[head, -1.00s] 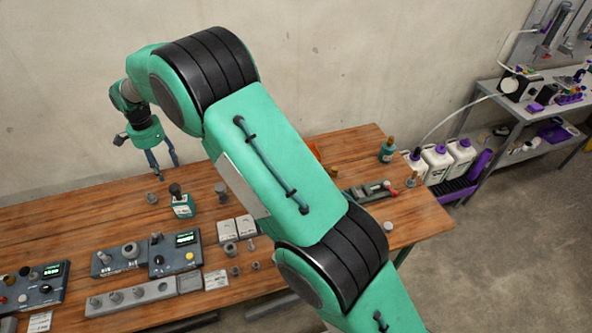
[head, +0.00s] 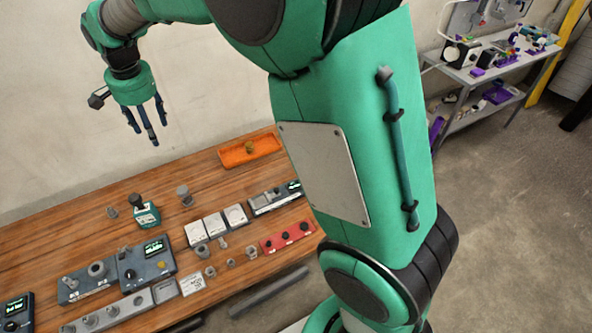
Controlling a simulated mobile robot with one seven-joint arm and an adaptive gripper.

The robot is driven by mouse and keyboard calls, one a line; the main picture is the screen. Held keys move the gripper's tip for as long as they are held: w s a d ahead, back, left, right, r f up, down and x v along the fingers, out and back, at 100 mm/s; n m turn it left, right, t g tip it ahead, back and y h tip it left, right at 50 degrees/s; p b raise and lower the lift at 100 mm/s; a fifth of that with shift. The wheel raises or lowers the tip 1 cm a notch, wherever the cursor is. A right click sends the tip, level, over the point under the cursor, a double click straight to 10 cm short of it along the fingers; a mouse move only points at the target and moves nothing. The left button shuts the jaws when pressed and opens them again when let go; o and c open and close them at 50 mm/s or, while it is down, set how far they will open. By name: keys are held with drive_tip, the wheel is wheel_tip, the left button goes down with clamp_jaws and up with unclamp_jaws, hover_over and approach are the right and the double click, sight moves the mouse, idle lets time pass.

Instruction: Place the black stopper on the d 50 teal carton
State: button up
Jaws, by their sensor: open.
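A small teal carton (head: 147,217) with a white label stands on the wooden bench at the left; its label is too small to read. A black stopper (head: 136,200) shows at its top left edge; I cannot tell whether it rests on the carton or stands just behind it. My gripper (head: 146,125) is open and empty, fingers pointing down. It hangs in the air against the wall, above the carton in the picture and clear of the bench.
Grey stoppers (head: 184,196) stand near the carton. An orange tray (head: 250,150) lies at the back. Grey devices (head: 146,262), pale blocks (head: 215,224) and a red block with black knobs (head: 287,238) fill the front. My arm covers the bench's right side. Bare wood shows at the left.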

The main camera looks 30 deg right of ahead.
drive_tip(key=s+d+r+n+t, duration=0.1)
drive_tip(key=s+d+r+n, duration=0.1)
drive_tip(key=s+d+r, duration=0.5)
drive_tip(key=s+d+r+n+t, duration=0.1)
drive_tip(key=s+d+r, duration=0.3)
drive_tip(key=s+d, duration=0.65)
drive_tip(key=s+d+f+n+t, duration=0.1)
drive_tip(key=s+d+f, duration=0.1)
drive_tip(key=s, duration=0.8)
drive_tip(key=s+d+f+n+t, duration=0.1)
drive_tip(key=s+d, duration=0.4)
drive_tip(key=s, duration=0.5)
drive_tip(key=shift+s+d+f+n+h, duration=0.15)
drive_tip(key=shift+s+f+n+h, duration=0.2)
drive_tip(key=shift+f+n, duration=0.2)
wheel_tip(320, 180, down, 3)
drive_tip(key=b, duration=0.3)
drive_tip(key=shift+f, duration=0.15)
